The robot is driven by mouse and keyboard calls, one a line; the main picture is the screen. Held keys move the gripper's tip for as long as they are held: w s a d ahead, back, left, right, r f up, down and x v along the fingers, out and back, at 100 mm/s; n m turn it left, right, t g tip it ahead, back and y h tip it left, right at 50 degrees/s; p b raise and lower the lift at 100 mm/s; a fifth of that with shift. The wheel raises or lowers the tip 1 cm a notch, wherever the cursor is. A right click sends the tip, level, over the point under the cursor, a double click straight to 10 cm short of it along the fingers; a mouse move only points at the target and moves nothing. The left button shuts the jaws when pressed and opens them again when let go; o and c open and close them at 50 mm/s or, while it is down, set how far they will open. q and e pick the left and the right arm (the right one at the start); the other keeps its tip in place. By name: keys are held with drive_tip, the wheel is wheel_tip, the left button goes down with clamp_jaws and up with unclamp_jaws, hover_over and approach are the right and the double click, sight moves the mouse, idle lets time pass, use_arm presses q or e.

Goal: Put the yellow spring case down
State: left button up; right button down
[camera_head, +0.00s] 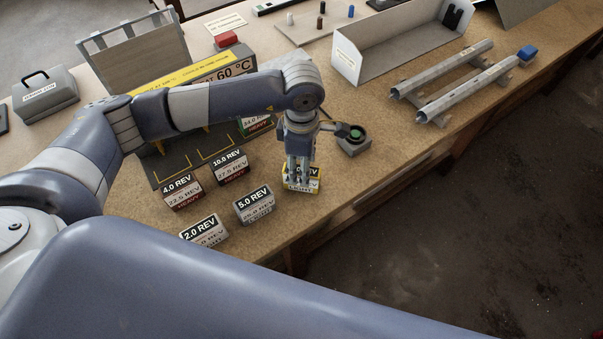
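My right gripper is not in view.
Cases marked 4.0 REV (182,192), 10.0 REV (231,167), 5.0 REV (254,205) and 2.0 REV (204,231) stand to the left. A dark marked mat (168,170) lies behind. Metal profiles (450,70) lie farther right.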

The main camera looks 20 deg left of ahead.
use_arm(q)
wheel_tip(320, 180, up, 6)
drive_tip(key=shift+w+r+b, duration=0.1)
drive_tip(key=shift+r+b, duration=0.1)
drive_tip(key=shift+b, duration=0.8)
drive_tip(key=shift+r, duration=0.75)
